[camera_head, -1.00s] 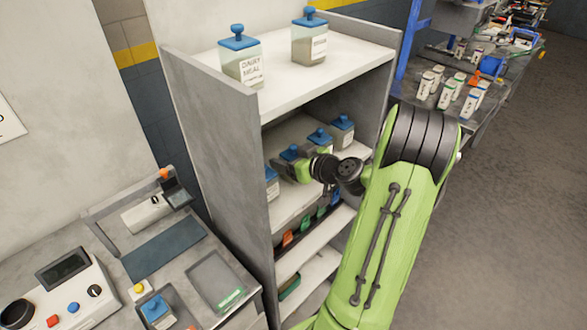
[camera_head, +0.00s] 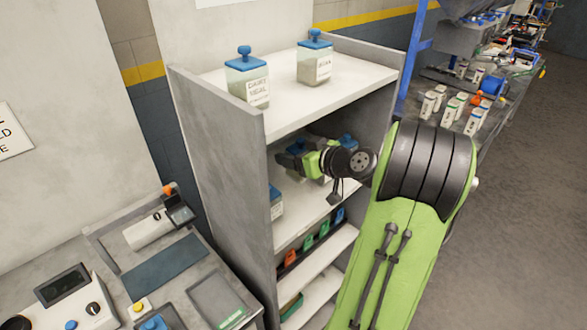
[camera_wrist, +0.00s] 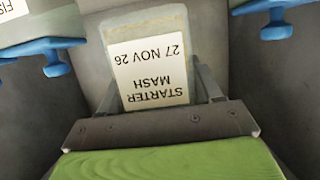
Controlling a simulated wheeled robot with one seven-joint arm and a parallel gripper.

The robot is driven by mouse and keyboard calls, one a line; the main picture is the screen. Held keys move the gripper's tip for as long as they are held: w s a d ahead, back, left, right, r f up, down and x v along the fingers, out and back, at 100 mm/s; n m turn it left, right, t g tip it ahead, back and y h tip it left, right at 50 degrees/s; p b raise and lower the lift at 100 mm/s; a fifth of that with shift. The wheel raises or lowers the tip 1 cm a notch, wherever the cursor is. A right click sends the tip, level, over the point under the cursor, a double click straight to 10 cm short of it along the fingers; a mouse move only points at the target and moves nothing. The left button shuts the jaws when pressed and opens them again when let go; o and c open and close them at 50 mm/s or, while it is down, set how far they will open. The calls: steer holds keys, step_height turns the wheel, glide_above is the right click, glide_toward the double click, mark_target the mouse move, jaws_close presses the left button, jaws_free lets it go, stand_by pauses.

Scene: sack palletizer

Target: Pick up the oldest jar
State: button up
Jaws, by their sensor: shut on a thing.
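My gripper (camera_head: 284,160) reaches into the middle shelf compartment. In the wrist view its fingers (camera_wrist: 155,92) are shut on a jar (camera_wrist: 148,62) with a white label that appears upside down: "STARTER MASH 27 NOV 26". Its lid is out of that view. In the head view a blue lid (camera_head: 299,145) shows just behind my gripper; the jar body is mostly hidden. Other blue-lidded jars stand in this compartment, one at the front left (camera_head: 276,204) and one farther back (camera_head: 346,142). On the top shelf stand the "DAIRY MEAL" jar (camera_head: 247,82) and another labelled jar (camera_head: 314,62).
The shelf unit's side wall (camera_head: 222,150) and top board (camera_head: 300,105) bound the compartment. Coloured bins (camera_head: 308,242) sit below. A bench with a scale-like device (camera_head: 70,290) and grey pad (camera_head: 218,298) stands left. Open floor (camera_head: 510,230) lies right.

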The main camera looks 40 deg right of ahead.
steer(key=s+d, duration=1.2)
steer(key=s, duration=0.2)
steer(key=shift+s+d+f+b, duration=0.25)
steer(key=shift+d+b, duration=0.1)
